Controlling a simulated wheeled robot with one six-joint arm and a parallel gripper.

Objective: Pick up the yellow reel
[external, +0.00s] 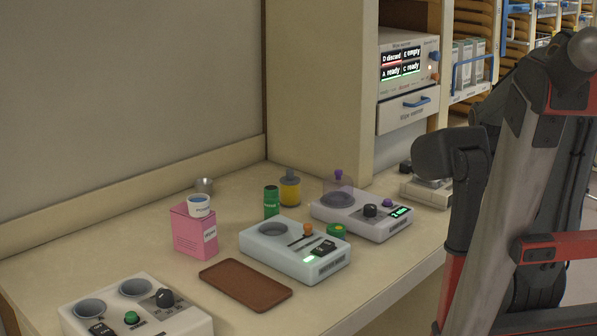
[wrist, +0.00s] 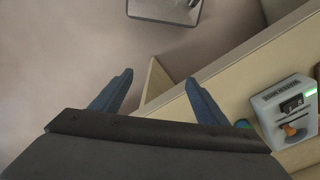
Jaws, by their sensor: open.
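A yellow reel-like item (external: 290,190) with a grey top stands upright on the counter in the external view. It is behind a white device and beside a green cylinder (external: 271,202). My gripper (wrist: 159,78) shows in the wrist view as two blue fingers spread apart, with nothing between them. It hangs over the floor beside the counter edge, apart from the yellow item. The yellow item is not visible in the wrist view.
The counter (external: 140,240) also bears a pink box (external: 195,232) with a white cup, a brown tray (external: 245,284), a white device with an orange knob (external: 290,255), another with a purple button (external: 360,218), and a two-well device (external: 135,308). A display unit (external: 405,65) stands behind.

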